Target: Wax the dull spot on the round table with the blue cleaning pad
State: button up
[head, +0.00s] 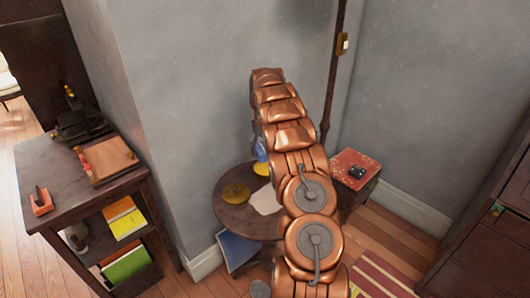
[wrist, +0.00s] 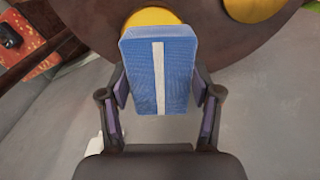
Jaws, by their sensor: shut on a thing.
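The blue cleaning pad (wrist: 145,80), with a pale stripe down its middle, is between the fingers of my gripper (wrist: 161,98) in the wrist view. In the head view only a small blue part (head: 260,148) shows beside my copper arm, which hides the gripper. The round table (head: 228,214) is dark wood; its edge lies behind the pad in the wrist view (wrist: 215,50). I cannot tell whether the pad touches it. A pale patch (head: 265,201) shows on the tabletop, partly behind my arm; I cannot tell whether it is the dull spot.
A red-topped stand (head: 355,166) is to the right. A wooden shelf unit (head: 75,185) stands left. Grey walls close in behind the table.

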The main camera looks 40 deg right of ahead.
aim_at(265, 168)
jog(key=shift+s+d, duration=0.2)
jog(key=shift+d, duration=0.2)
jog(key=shift+f+b, duration=0.55)
jog(key=shift+f, duration=2.35)
jog(key=shift+f, duration=0.5)
jog(key=shift+r, duration=0.15)
jog(key=shift+r+p, duration=0.55)
jog(key=shift+r, duration=2.8)
jog(key=shift+w+a, duration=0.1)
